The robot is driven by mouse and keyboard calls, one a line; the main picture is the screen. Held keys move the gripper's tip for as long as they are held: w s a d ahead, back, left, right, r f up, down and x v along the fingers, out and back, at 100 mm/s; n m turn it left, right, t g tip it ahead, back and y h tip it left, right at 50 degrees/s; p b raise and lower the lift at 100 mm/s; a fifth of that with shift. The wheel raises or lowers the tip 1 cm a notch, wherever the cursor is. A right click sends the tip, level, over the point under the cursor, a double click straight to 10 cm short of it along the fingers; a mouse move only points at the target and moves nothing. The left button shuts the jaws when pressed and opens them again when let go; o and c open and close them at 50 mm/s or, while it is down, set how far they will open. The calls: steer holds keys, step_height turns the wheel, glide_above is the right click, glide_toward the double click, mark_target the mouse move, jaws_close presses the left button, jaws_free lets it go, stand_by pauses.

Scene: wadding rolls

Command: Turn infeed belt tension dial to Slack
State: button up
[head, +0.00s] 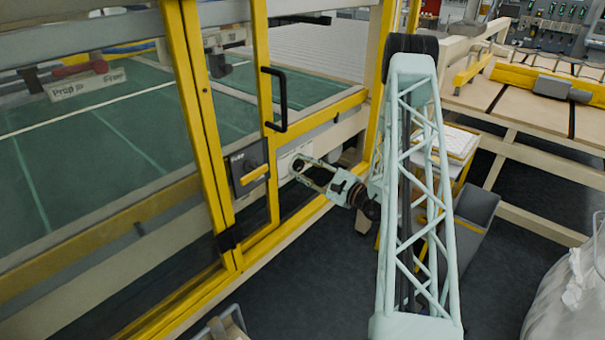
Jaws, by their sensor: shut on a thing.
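The infeed belt tension dial (298,166) looks like a small dark knob in front of a pale plate (287,158) on the machine's side, just right of the yellow door frame. My gripper (299,168) reaches it from the right, with its pale green fingers on either side of the knob. The fingers are shut on the dial. They hide part of the knob and plate. The dial's markings and pointer are too small to read, so its setting cannot be told.
A dark switch box with a yellow handle (250,174) sits left of the dial. A black door handle (275,99) stands out above it. Dark floor is open below.

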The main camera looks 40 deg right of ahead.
steer(key=n+b, duration=0.1)
steer(key=n, duration=0.2)
steer(key=shift+n+b, duration=0.4)
steer(key=shift+n, duration=2.2)
steer(key=o, duration=0.8)
steer(key=shift+o, duration=0.2)
steer(key=shift+s, duration=0.15)
steer(key=s+d, duration=0.1)
steer(key=s, duration=1)
steer(key=shift+s+d, duration=0.3)
steer(key=shift+d, duration=0.05)
